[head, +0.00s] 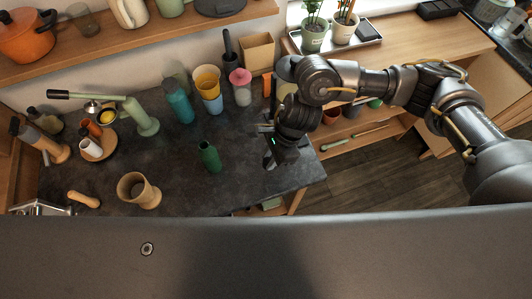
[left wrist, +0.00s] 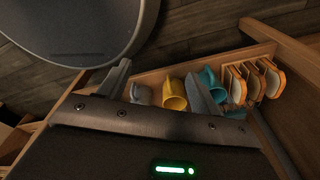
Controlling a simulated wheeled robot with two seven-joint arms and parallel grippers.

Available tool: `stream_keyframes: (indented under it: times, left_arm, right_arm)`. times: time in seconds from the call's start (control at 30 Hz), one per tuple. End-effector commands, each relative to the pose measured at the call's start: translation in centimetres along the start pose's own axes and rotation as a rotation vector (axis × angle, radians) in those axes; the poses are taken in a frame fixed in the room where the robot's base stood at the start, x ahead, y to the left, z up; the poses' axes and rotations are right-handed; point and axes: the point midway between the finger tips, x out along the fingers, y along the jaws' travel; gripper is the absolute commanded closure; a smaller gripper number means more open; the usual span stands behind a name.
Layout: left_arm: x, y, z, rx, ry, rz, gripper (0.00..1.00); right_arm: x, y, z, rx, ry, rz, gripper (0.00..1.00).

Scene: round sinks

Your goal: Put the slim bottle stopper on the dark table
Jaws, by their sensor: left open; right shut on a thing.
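The dark table (head: 180,180) is a dark stone-like top that fills the middle of the head view. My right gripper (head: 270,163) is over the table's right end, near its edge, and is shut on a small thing. My gripper and wrist mostly hide that thing, so I cannot tell whether it is the slim bottle stopper. I cannot pick out the stopper elsewhere. My left gripper (left wrist: 162,88) shows only in the left wrist view, its two fingers apart and nothing between them, above an open drawer.
A green bottle (head: 209,157) stands left of my right gripper. A wooden cup (head: 139,191) is at the front left. Teal, yellow and pink-topped containers line the back. The drawer (left wrist: 258,55) holds a yellow cup (left wrist: 174,93) and other items. Bare table lies around the green bottle.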

Motion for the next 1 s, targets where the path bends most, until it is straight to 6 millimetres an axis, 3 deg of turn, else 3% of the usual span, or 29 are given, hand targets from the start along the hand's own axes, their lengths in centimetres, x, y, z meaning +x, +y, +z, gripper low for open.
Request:
stream_keyframes:
  times: [0.2,0.37,1.0]
  left_arm:
    - [-0.3,0.1,0.6,0.000,-0.008,0.001,0.36]
    - [0.1,0.2,1.2,0.000,-0.017,0.002,0.36]
    - [3.0,0.2,1.6,-0.001,-0.018,0.002,0.36]
  right_arm:
    - [0.6,0.3,1.1,0.023,0.002,-0.009,1.00]
    - [1.3,0.3,0.8,0.023,0.002,-0.008,1.00]
    - [6.8,0.2,-1.3,0.022,0.002,-0.007,1.00]
